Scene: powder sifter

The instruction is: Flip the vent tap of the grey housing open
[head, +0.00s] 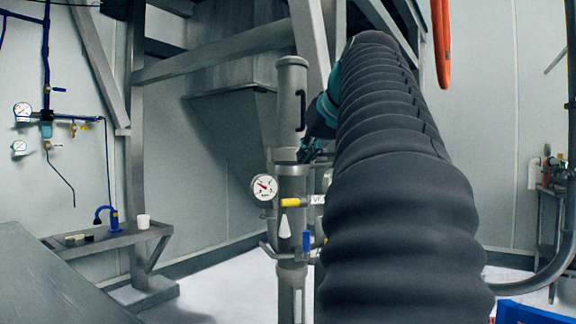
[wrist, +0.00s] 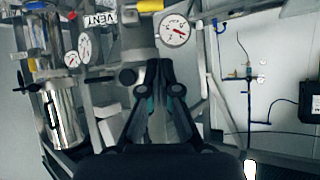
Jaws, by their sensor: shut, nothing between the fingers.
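The grey housing is an upright cylinder (head: 291,120) in the middle of the head view. A yellow tap handle (head: 290,202) lies sideways on its front, left of a partly covered white label (head: 318,199). In the wrist view a yellow handle (wrist: 150,5) is cut by the top edge, and a VENT label (wrist: 100,18) sits to its left. I cannot tell for certain which handle the label belongs to. My gripper (wrist: 158,66) is shut and empty, its tips below the yellow handle in the picture. In the head view my arm hides most of the gripper.
A round gauge (head: 264,187) sticks out left of the housing; it also shows in the wrist view (wrist: 175,30). A blue handle (head: 306,240) is lower down. A steel canister (wrist: 62,115) stands at left in the wrist view. A bench (head: 110,238) is at far left.

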